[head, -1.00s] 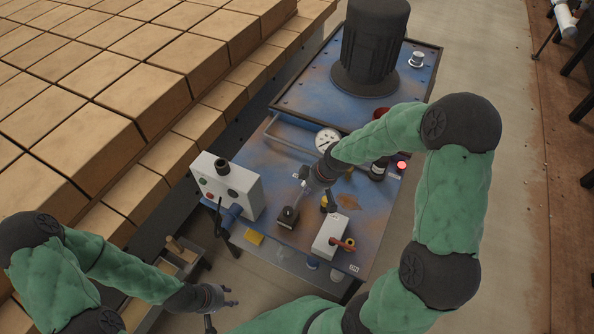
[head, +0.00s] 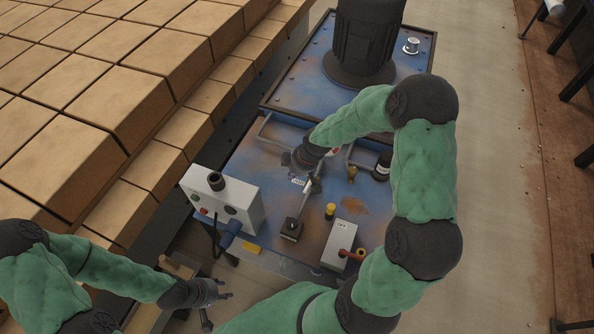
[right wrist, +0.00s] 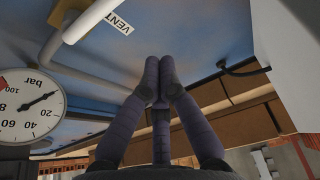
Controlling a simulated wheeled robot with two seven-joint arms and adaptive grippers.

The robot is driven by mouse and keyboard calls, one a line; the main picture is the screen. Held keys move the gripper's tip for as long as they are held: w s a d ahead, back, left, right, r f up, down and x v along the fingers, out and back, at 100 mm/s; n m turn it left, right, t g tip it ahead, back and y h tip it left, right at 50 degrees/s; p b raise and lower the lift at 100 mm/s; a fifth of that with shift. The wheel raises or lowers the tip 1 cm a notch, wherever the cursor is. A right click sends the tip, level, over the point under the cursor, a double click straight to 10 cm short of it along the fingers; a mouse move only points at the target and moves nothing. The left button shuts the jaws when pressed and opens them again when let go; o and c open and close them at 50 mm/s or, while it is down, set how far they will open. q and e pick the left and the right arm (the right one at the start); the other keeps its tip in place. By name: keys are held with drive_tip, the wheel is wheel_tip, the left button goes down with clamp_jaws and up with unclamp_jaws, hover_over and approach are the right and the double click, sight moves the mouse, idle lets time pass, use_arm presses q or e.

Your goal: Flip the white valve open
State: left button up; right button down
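A pale bar (right wrist: 94,21) beside a VENT label is in the upper left of the right wrist view; it may be the white valve's handle, but its full form is cut off. My right gripper (head: 308,180) is over the panel near the VENT label and this lever. In the right wrist view its fingertips (right wrist: 159,66) meet with nothing seen between them. My left gripper (head: 219,304) is spread open and empty at the lower left, away from the panel.
A white box with a black knob (head: 222,205) stands at the panel's left. A grey switch box (head: 339,243) with a red lever is at the right front. A pressure gauge (right wrist: 28,110) is beside my right gripper.

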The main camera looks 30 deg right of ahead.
sight(309, 185)
drive_tip(key=shift+b+x, duration=0.3)
drive_tip(key=shift+x, duration=0.8)
drive_tip(key=shift+s+d+f+b, duration=0.15)
drive_tip(key=shift+s+d+b, duration=0.15)
drive_tip(key=shift+s+d, duration=0.4)
drive_tip(key=shift+s+d+f+b, duration=0.1)
drive_tip(key=shift+s+d+b, duration=0.2)
drive_tip(key=shift+s, duration=0.6)
drive_tip(key=shift+d, duration=0.1)
drive_tip(key=shift+s+d+f, duration=0.1)
drive_tip(key=shift+s+d, duration=0.15)
drive_tip(key=shift+s, duration=0.3)
drive_tip(key=shift+s+d, duration=0.1)
drive_tip(key=shift+s, duration=0.1)
drive_tip(key=shift+w, duration=0.15)
